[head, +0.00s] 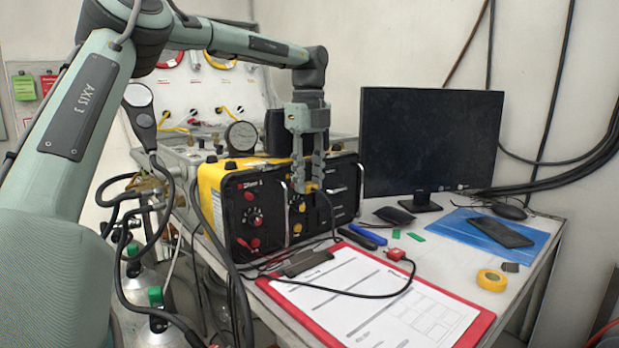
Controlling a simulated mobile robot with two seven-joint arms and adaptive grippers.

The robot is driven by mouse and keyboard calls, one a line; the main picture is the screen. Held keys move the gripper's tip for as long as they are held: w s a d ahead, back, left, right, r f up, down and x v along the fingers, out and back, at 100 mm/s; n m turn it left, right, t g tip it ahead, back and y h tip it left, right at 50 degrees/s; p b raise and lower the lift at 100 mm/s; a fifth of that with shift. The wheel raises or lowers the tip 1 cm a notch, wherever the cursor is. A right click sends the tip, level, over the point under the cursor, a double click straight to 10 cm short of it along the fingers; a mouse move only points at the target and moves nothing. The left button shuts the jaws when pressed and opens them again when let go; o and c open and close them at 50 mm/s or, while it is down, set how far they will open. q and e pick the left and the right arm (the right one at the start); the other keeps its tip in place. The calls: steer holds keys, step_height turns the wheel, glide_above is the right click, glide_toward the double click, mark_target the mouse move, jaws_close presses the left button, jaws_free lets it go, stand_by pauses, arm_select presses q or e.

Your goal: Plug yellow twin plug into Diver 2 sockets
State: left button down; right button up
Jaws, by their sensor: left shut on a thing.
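My left gripper (308,188) points down in front of the yellow and black air panel box (228,200). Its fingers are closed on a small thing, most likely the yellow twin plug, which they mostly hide. A dark cable runs down from near the fingertips to the table. Just behind and below the fingers, the box's middle section (298,232) has yellow round fittings; its label is hidden. I cannot tell whether the plug touches the sockets. The left section (252,215) has a knob and red fittings. My right gripper is not in view.
Pens (362,234), yellow tape (491,280) and a blue mat (455,228) with a dark tablet are to the right. A monitor (430,140) stands behind. Loose cables cross the box's front.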

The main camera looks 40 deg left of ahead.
arm_select(q)
steer(key=shift+a, duration=0.4)
stand_by(0.8)
steer(key=c, duration=1.1)
jaws_free()
step_height(320, 180, up, 12)
steer(key=shift+f, duration=0.1)
